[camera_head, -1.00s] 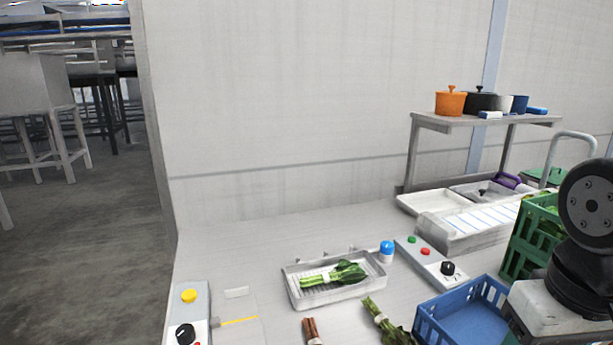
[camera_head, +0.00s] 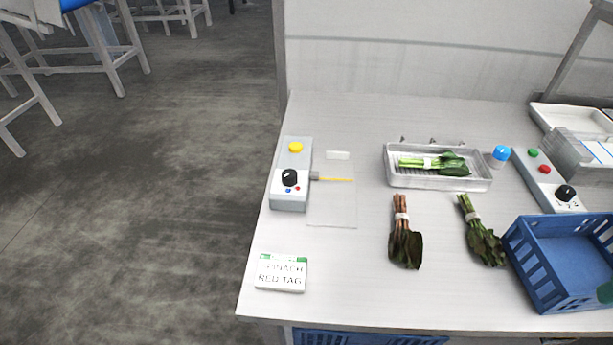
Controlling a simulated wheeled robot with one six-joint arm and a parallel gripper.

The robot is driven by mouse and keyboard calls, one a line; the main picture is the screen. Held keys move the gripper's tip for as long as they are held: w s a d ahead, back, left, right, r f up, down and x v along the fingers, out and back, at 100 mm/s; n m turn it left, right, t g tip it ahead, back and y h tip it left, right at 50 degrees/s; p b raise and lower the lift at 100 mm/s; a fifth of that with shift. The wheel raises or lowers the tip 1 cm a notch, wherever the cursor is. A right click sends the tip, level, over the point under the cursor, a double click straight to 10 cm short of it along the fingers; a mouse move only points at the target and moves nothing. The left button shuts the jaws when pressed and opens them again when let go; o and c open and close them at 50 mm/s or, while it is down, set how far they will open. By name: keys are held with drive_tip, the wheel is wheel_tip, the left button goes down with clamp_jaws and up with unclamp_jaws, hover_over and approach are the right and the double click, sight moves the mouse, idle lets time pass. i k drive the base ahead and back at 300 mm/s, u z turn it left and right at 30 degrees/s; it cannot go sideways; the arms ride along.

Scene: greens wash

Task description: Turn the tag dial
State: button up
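A grey control box (camera_head: 290,194) stands at the left end of the table. It carries a black dial (camera_head: 290,177) on a white face with small blue and red marks, and a yellow button (camera_head: 295,147) behind the dial. A small sign (camera_head: 281,273) in front of the box reads "SPINACH RED TAG". A second box (camera_head: 550,183) at the right has another black dial (camera_head: 565,193) with green and red buttons. Which dial is the tag dial is not labelled legibly. My gripper is not in view.
A metal tray (camera_head: 437,182) holds greens with a white band. Two tied bunches (camera_head: 405,244) (camera_head: 482,233) lie in front of it. A blue crate (camera_head: 560,257) stands at the right. A clear flat plate with a yellow strip (camera_head: 332,205) lies beside the left box.

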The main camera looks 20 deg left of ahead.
sight(289, 176)
drive_tip(key=u, duration=1.25)
